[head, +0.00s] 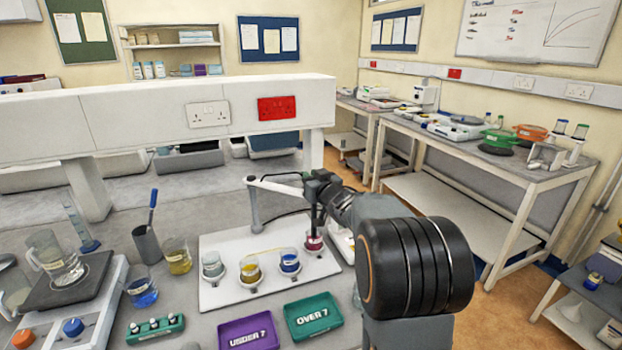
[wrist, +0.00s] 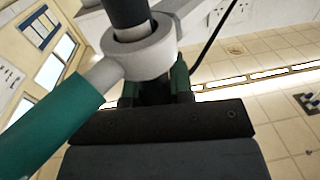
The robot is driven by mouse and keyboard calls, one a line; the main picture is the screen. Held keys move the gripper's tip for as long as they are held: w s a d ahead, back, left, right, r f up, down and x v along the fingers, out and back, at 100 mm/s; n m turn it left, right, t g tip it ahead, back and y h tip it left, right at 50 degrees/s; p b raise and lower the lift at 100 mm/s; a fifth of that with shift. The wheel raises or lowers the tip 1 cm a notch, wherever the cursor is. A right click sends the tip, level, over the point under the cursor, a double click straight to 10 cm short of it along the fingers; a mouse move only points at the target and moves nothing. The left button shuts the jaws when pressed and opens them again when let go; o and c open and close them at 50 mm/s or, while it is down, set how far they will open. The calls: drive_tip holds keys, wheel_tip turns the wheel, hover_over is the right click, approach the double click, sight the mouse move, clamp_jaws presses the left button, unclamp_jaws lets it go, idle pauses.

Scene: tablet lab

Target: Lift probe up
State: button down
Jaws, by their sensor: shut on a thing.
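The probe (wrist: 125,14) is a dark upright rod running through a grey ring (wrist: 150,60) at the end of the white stand arm (head: 275,186). My gripper (wrist: 154,92) is shut on the probe right beside the ring, with a green-edged finger on each side. In the head view the probe (head: 314,220) hangs at the right end of the white tray, over a small beaker of red liquid (head: 314,243). Its lower end is at the beaker; I cannot tell how deep it sits. My wrist partly hides the jaws there.
Beakers with yellow (head: 250,268), blue (head: 290,261) and clear (head: 212,265) contents stand on the white tray (head: 215,297). A purple "UNDER 7" tray (head: 248,333) and a green "OVER 7" tray (head: 312,315) lie in front. A pen pot (head: 147,245) stands left.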

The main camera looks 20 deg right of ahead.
drive_tip(key=shift+r, duration=0.1)
wheel_tip(320, 180, up, 8)
drive_tip(key=p, duration=0.6)
drive_tip(key=c, duration=1.3)
unclamp_jaws()
drive_tip(key=o, duration=0.3)
